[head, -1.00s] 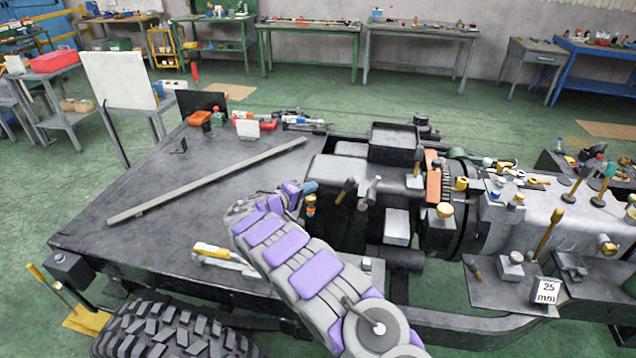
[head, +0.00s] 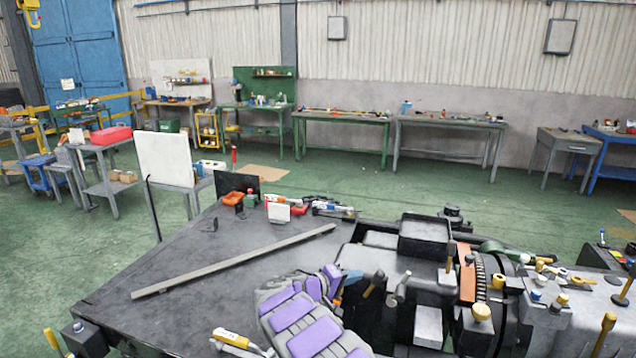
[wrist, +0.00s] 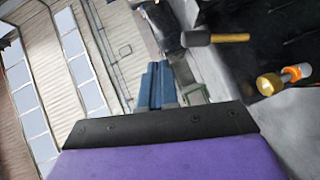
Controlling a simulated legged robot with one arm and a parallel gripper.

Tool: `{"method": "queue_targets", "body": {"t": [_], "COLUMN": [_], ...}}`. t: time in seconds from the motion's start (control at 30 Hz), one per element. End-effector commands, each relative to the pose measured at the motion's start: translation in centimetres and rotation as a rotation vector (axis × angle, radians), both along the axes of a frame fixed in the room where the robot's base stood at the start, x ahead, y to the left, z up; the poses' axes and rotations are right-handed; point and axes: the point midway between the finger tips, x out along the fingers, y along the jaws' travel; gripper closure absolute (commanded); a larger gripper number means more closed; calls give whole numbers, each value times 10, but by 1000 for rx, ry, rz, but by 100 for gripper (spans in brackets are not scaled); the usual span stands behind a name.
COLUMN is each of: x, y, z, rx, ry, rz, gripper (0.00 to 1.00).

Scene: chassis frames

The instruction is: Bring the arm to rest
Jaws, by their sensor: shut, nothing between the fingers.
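My arm (head: 305,325), grey with purple pads, reaches up from the bottom of the head view over the front part of the chassis frame. Its end bears my gripper (head: 350,277), whose blue tip shows small beside the dark engine block. In the wrist view my gripper (wrist: 155,85) shows blue fingers close together beyond a black edge and a purple pad. The fingers are shut and empty. A gap between them and the parts beyond is hard to judge.
The dark chassis deck (head: 190,285) carries a long grey bar (head: 235,262). A yellow-handled tool (head: 232,338) lies left of my arm. A hammer (head: 374,284) stands by the engine block (head: 425,238). A white board (head: 163,160) stands behind the deck. Green floor (head: 330,175) is open towards the benches.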

Motion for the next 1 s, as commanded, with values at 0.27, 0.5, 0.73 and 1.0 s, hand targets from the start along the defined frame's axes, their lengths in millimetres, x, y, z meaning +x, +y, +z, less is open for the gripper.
{"method": "queue_targets", "body": {"t": [0.27, 0.5, 0.73, 1.0], "x": [-70, -152, -240, -344], "y": [-89, -142, -169, -168], "z": [64, 98, 113, 114], "rx": [53, 168, 330, 565], "ry": [108, 203, 290, 384], "rz": [-206, -364, -479, -557], "gripper": [100, 100, 100, 100]}}
